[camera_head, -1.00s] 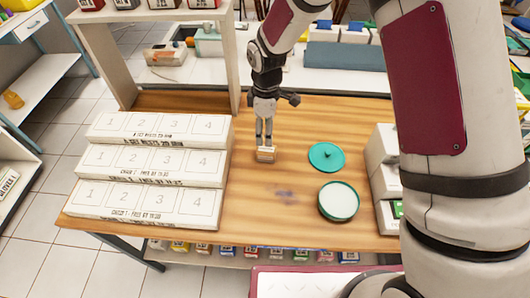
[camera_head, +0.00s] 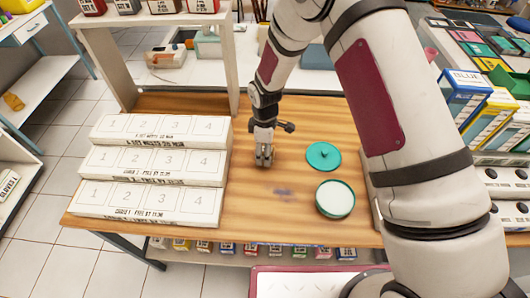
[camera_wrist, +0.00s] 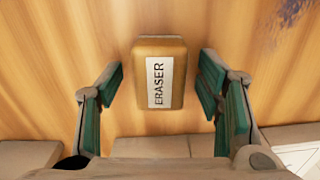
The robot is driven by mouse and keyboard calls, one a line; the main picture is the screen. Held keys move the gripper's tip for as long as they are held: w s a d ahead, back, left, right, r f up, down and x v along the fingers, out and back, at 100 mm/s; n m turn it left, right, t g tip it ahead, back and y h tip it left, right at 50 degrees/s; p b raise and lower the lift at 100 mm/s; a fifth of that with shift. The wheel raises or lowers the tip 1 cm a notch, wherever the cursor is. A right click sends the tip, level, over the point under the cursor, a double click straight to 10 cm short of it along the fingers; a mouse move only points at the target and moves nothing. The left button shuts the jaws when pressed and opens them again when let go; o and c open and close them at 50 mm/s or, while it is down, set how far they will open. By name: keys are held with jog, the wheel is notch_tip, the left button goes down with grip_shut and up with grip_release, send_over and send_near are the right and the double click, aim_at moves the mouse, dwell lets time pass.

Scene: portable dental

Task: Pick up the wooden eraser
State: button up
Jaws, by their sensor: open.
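The wooden eraser (camera_wrist: 176,75) is a small tan block with a white label reading ERASER. In the wrist view it lies on the wooden table (camera_wrist: 50,60), between and a little beyond the fingertips. My gripper (camera_wrist: 160,85) is open, with one green-padded finger on each side of the eraser and a gap on both sides. In the head view my gripper (camera_head: 264,160) points down close to the tabletop, right of the white stepped boxes. The eraser is mostly hidden behind the fingers there.
White stepped boxes (camera_head: 150,165) numbered 1 to 4 stand to the left. A teal lid (camera_head: 323,156) and a round teal-rimmed container (camera_head: 335,199) lie to the right. A white shelf post (camera_head: 232,70) rises behind left. The table front is clear, with a dark smudge.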

jog(key=shift+c, duration=0.2)
jog(key=c, duration=1.2)
jog(key=shift+r, duration=0.1)
jog(key=shift+w+r, duration=0.1)
jog(key=shift+r, duration=0.65)
notch_tip(320, 180, up, 2)
jog(key=shift+r+b, duration=0.1)
jog(key=shift+b, duration=0.4)
jog(key=s, duration=0.5)
jog(key=s+a, duration=0.1)
jog(key=s, duration=0.4)
jog(key=s+r, duration=0.1)
jog(key=s, duration=0.5)
jog(key=shift+a+r, duration=0.1)
jog(key=shift+a, duration=0.2)
